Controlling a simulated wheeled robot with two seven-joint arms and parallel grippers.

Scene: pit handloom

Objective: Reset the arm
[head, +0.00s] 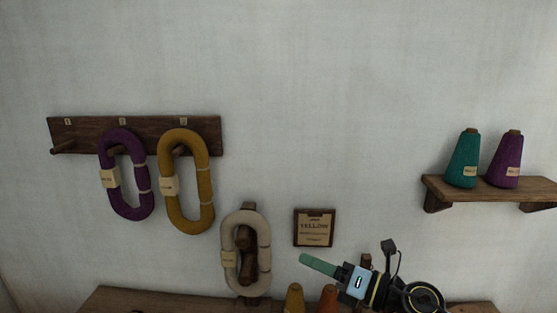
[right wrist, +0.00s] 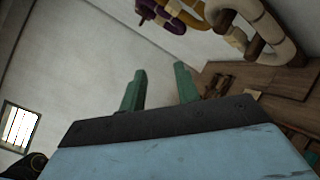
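My right gripper (head: 304,259) comes in from the lower right in the head view, its green fingers pointing left, above the wooden table and below the sign. In the right wrist view its two fingers (right wrist: 159,76) stand apart with nothing between them, so it is open and empty. My left gripper is not in view. The cream yarn skein (head: 230,270) hangs on a wooden stand to the left of my right gripper, apart from it.
A purple skein (head: 125,190) and a mustard skein (head: 201,185) hang on a wall peg rack (head: 75,130). A "YELLOW" sign (head: 314,227) is on the wall. Teal (head: 463,160) and purple (head: 506,160) cones stand on a shelf (head: 480,198). Yellow (head: 294,300) and orange (head: 328,300) cones stand below my gripper.

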